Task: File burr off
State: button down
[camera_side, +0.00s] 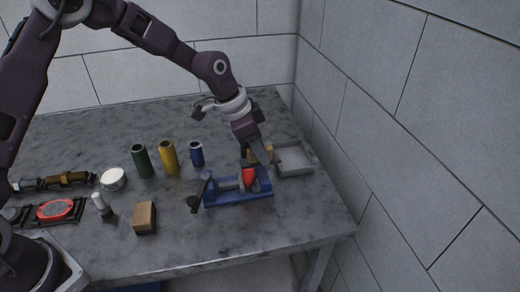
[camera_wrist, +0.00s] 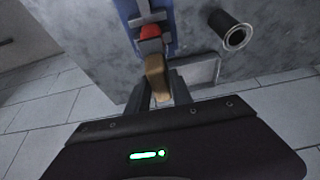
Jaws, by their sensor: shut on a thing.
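A blue vise (camera_side: 237,193) stands near the right side of the table, with a dark handle at its left. A red part (camera_side: 249,174) sits upright between its jaws; it also shows in the wrist view (camera_wrist: 148,32). My gripper (camera_side: 260,150) is over the vise's right end, pointing down. Its fingers are shut on a tan, wood-coloured piece (camera_wrist: 156,80), perhaps a file handle, whose far end reaches toward the red part. I cannot tell whether they touch. The burr is too small to make out.
A shallow grey tray (camera_side: 297,161) lies right of the vise. Green (camera_side: 143,161), yellow (camera_side: 169,157) and blue (camera_side: 196,154) cylinders stand to the left. A tan block (camera_side: 145,217) and a white round tub (camera_side: 113,179) are further left. A wall rises at right.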

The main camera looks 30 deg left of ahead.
aim_at(241, 163)
jog(key=shift+s+a, duration=2.15)
jog(key=shift+s, duration=0.05)
jog(key=shift+w+d, duration=0.1)
jog(key=shift+w+d, duration=2.1)
jog(key=shift+s+a, duration=2.15)
jog(key=shift+s, duration=0.05)
dwell(1.4)
